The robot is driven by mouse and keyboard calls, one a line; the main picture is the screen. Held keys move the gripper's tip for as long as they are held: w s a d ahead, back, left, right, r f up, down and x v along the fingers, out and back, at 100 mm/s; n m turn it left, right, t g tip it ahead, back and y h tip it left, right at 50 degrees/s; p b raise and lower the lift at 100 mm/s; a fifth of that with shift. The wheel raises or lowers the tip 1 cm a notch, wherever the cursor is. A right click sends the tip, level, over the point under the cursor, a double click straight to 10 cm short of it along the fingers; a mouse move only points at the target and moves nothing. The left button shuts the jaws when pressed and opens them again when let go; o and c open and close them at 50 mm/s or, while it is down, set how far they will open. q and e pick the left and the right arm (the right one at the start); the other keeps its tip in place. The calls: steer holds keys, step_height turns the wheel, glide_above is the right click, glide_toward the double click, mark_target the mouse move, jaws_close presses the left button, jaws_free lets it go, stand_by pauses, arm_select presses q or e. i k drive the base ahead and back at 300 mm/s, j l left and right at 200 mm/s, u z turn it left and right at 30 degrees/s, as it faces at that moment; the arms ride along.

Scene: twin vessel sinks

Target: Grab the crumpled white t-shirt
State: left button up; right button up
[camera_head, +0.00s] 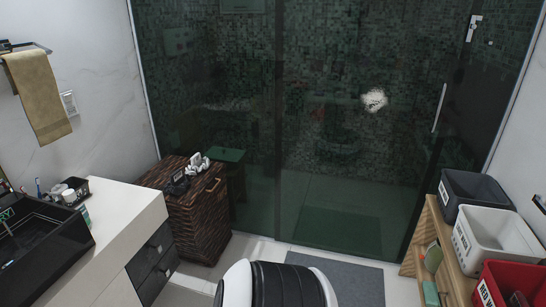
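A small crumpled white item (197,162) lies on the lid of a brown wicker hamper (203,223), near the hamper's back edge. It looks like cloth, but it is too small to tell for sure that it is a t-shirt. A crumpled dark item (178,185) lies just in front and to the left of it. Neither of my grippers shows in the head view.
A white counter (125,206) with a black sink (42,250) stands at left. A glass shower door (350,190) closes off the back, with a pale blotch on it or behind it. At right, a wooden shelf (447,250) holds dark, white and red bins. A grey mat (352,281) lies on the floor.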

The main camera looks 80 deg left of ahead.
mark_target(198, 163)
steer(key=u, duration=3.35)
steer(key=i+l, duration=0.15)
steer(key=i, duration=0.25)
steer(key=i+l, duration=0.15)
steer(key=i, duration=0.25)
steer(key=i+l+u, duration=0.1)
steer(key=i, duration=0.3)
steer(key=l, duration=0.05)
